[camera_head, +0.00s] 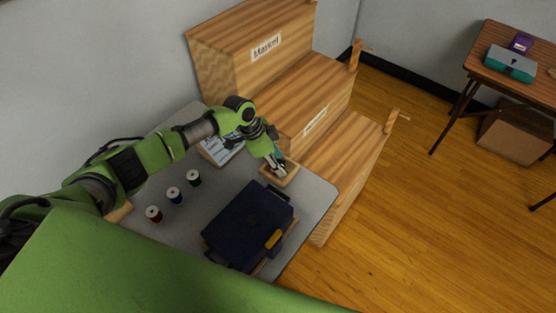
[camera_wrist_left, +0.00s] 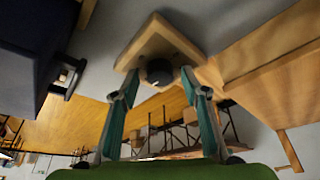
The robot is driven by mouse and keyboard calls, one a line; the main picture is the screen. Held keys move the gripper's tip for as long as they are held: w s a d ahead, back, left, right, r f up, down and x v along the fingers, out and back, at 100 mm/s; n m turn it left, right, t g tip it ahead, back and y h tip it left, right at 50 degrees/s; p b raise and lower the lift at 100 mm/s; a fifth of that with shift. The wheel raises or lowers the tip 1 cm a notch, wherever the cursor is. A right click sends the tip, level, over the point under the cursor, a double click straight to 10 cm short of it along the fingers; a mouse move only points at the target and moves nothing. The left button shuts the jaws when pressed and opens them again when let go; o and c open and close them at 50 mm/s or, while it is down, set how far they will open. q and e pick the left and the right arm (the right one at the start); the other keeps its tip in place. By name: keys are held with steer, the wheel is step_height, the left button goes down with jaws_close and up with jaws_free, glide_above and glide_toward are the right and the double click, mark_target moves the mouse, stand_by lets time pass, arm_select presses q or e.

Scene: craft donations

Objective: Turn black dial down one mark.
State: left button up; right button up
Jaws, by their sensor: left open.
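The black dial (camera_wrist_left: 158,72) sits on a light wooden block (camera_wrist_left: 150,38) in the left wrist view. In the head view the wooden block (camera_head: 291,177) stands on the grey table near its far right edge, and the dial is hidden behind my gripper. My left gripper (camera_head: 278,168) reaches down over the block. In the left wrist view my left gripper (camera_wrist_left: 156,82) is open, with one finger on each side of the dial. I cannot tell whether either finger touches it. The dial's marks are not readable. My right gripper is not in view.
A dark blue case (camera_head: 240,222) lies on the grey table (camera_head: 225,185) close to the block. Stepped wooden boxes (camera_head: 300,95) rise beyond the table.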

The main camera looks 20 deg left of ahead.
arm_select(q)
steer(key=c, duration=1.1)
steer(key=shift+r+n+p, duration=0.1)
steer(key=shift+n+p, duration=0.2)
steer(key=shift+p, duration=0.1)
steer(key=n+p, duration=0.2)
steer(key=n+t+y+p, duration=0.1)
steer(key=n+p, duration=0.1)
steer(key=p, duration=0.1)
steer(key=shift+s+d+r, duration=0.15)
steer(key=shift+r, duration=0.05)
steer(key=n+t+p, duration=0.1)
steer(key=n+p, duration=0.1)
steer(key=p, duration=0.1)
steer(key=shift+f+n+y, duration=0.1)
steer(key=shift+n+y, duration=0.3)
steer(key=shift+f+n+y+p, duration=0.1)
steer(key=shift+n+y+p, duration=0.2)
steer(key=shift+n+p, duration=0.3)
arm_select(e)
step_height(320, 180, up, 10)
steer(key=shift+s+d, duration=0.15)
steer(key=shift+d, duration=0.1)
arm_select(q)
steer(key=shift+t, duration=0.3)
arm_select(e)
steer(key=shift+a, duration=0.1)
